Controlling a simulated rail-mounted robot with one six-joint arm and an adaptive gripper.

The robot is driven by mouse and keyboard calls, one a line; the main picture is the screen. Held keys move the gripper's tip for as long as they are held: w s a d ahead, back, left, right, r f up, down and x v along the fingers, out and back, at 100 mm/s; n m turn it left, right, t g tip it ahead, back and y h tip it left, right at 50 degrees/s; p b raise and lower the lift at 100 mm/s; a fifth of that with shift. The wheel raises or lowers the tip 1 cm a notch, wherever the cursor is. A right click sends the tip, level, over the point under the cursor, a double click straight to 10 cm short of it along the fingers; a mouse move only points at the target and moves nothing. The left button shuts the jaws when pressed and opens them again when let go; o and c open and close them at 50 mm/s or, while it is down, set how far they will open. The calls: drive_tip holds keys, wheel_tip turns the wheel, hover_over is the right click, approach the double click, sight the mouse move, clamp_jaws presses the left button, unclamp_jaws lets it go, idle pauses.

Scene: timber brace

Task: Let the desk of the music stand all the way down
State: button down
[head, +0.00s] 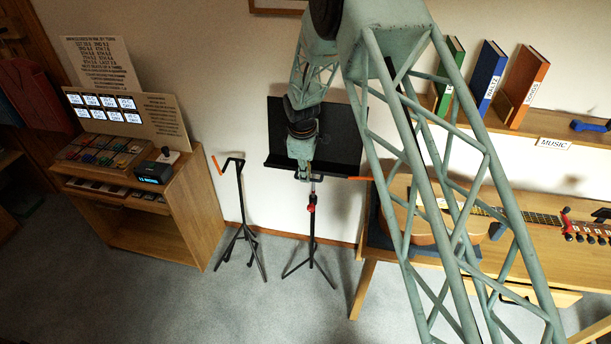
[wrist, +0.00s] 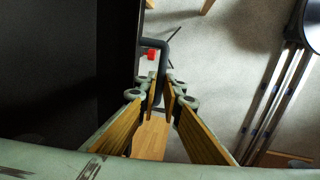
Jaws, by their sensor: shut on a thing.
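The music stand's black desk (head: 345,135) stands by the back wall, tilted back, with a ledge along its lower edge. In the wrist view the dark desk (wrist: 50,70) fills the left side. The stand's black post and tripod (head: 312,235) are below, with a red knob (head: 312,203) on the post; red also shows in the wrist view (wrist: 151,54). My gripper (head: 303,174) is in front of the desk's lower edge. In the wrist view its wood-faced fingers (wrist: 161,95) are shut on a dark bent bar (wrist: 164,55) beside the desk.
A smaller black stand (head: 240,195) with an orange tip is to the left. A wooden cabinet with lit panels (head: 165,215) is further left. A bench with a guitar (head: 430,220) is to the right, below a shelf of books (head: 487,75). Grey floor is clear in front.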

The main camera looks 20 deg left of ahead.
wheel_tip(320, 180, down, 13)
drive_tip(key=b, duration=0.6)
drive_tip(key=shift+f, duration=0.15)
drive_tip(key=shift+s+d, duration=0.1)
drive_tip(key=c, duration=2.8)
unclamp_jaws()
drive_tip(key=shift+f, duration=0.15)
drive_tip(key=shift+r, duration=0.25)
drive_tip(key=shift+s+d+r, duration=0.1)
drive_tip(key=shift+s+r, duration=0.25)
drive_tip(key=shift+r, duration=1.55)
drive_tip(key=shift+s+r, duration=0.35)
drive_tip(key=shift+r, duration=1.6)
drive_tip(key=shift+s+d+r, duration=0.1)
drive_tip(key=shift+s+r, duration=0.25)
drive_tip(key=shift+r, duration=1.55)
drive_tip(key=shift+a, duration=0.1)
